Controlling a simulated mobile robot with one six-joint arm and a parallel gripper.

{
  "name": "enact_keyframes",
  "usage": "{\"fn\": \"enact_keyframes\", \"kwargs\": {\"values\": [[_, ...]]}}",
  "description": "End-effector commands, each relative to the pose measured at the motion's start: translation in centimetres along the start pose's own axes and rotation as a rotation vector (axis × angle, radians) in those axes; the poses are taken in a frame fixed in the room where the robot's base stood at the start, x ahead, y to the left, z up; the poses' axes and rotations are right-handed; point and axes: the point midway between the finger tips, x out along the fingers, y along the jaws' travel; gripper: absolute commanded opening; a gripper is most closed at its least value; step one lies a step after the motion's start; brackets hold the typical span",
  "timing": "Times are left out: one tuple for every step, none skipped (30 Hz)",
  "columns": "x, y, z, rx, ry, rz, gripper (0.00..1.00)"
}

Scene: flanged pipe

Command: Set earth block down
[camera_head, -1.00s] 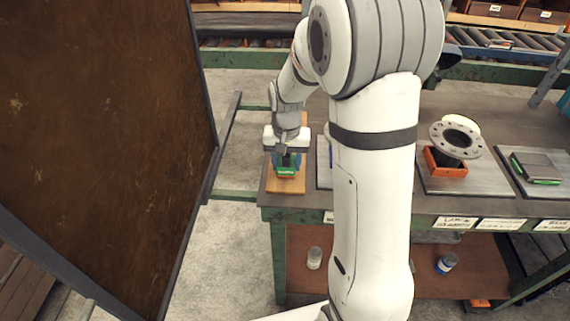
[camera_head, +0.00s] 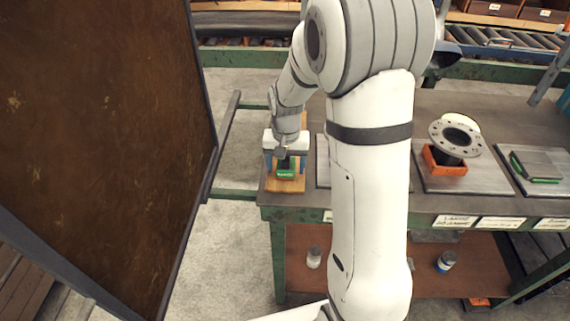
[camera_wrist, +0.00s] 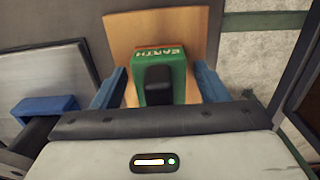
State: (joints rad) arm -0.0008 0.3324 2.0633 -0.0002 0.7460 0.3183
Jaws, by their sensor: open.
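The green earth block (camera_wrist: 160,68), lettered EARTH and with a black grip on top, sits on a wooden board (camera_wrist: 120,32) in the wrist view. In the head view the block (camera_head: 286,174) shows just below my gripper (camera_head: 285,163) on the board (camera_head: 284,187) at the table's left end. My gripper's blue fingers (camera_wrist: 157,88) stand open on either side of the block, with a gap at each side. Whether the block's underside rests fully on the board is hidden.
A flanged pipe (camera_head: 456,138) stands by an orange block (camera_head: 444,162) on a metal plate to the right. Another plate (camera_head: 535,165) lies at the far right. A large brown panel (camera_head: 95,130) stands close at left. My arm hides the table's middle.

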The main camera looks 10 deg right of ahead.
Motion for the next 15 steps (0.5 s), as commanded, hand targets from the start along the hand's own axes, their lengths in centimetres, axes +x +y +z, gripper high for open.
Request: {"fn": "enact_keyframes", "kwargs": {"values": [[-0.4, 0.0, 0.0, 0.0, 0.001, 0.0, 0.67], [-0.6, 0.0, 0.0, 0.0, 0.002, -0.001, 0.67], [-1.0, 0.0, -0.1, 0.0, 0.003, -0.001, 0.67], [-1.4, -0.1, -0.1, 0.0, 0.003, -0.001, 0.67], [-1.9, -0.1, -0.1, -0.001, 0.005, -0.002, 0.67], [-2.7, -0.1, -0.1, -0.001, 0.005, -0.002, 0.67], [-3.3, -0.1, -0.1, -0.001, 0.006, -0.002, 0.67], [-3.9, -0.1, -0.1, -0.001, 0.005, -0.002, 0.67], [-4.9, -0.1, -0.1, -0.001, 0.007, -0.002, 0.67], [-5.6, -0.1, -0.1, -0.001, 0.006, -0.002, 0.67], [-6.2, -0.1, -0.1, -0.001, 0.006, -0.002, 0.67], [-7.1, -0.1, -0.1, -0.001, 0.006, -0.002, 0.67], [-7.8, -0.1, -0.1, -0.001, 0.005, -0.002, 0.67], [-8.3, -0.1, -0.1, -0.001, 0.005, -0.002, 0.67], [-9.1, -0.1, -0.1, -0.001, 0.005, -0.002, 0.67]]}}
